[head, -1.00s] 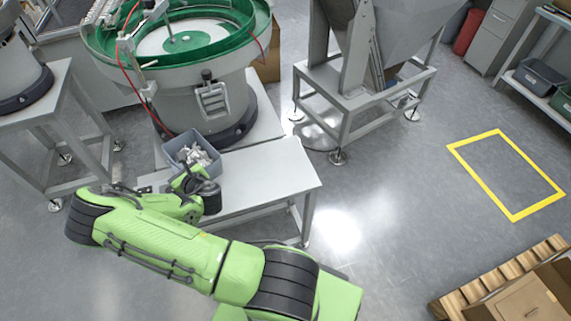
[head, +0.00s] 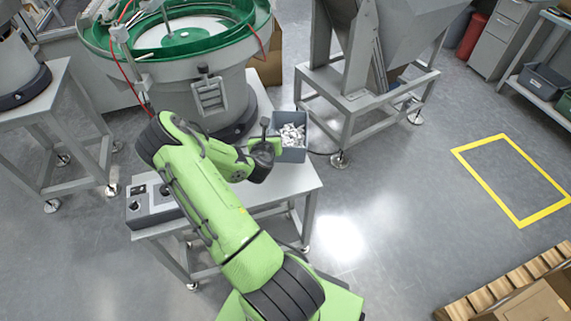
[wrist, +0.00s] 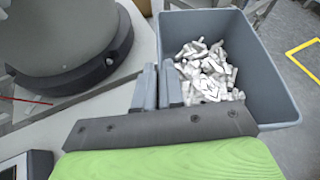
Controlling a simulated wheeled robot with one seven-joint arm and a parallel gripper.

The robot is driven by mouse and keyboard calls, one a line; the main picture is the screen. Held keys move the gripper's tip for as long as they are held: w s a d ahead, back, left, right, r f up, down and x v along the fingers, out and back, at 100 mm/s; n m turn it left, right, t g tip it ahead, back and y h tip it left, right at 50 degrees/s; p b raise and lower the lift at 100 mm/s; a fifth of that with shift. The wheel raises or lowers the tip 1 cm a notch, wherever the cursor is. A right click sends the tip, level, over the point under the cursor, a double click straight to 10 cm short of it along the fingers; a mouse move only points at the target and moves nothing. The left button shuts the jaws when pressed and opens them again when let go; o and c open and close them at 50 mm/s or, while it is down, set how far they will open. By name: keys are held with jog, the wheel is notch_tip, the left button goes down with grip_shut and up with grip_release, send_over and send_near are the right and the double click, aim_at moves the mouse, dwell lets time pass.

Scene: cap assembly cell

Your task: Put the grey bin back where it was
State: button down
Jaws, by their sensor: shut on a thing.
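The grey bin (head: 290,153) holds many small whitish parts (head: 292,134). The bin looks upright. I cannot tell whether its base touches the table.
A control box (head: 150,205) with knobs sits on the table's left end. A steel hopper frame (head: 362,105) stands to the right. A yellow floor rectangle (head: 512,180) is empty.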

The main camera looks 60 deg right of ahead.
notch_tip(320, 180, down, 10)
jog(key=b, duration=0.6)
jog(key=shift+r, duration=0.2)
jog(key=shift+f, duration=0.15)
jog(key=c, duration=1.2)
grip_release()
jog(key=shift+c, duration=0.2)
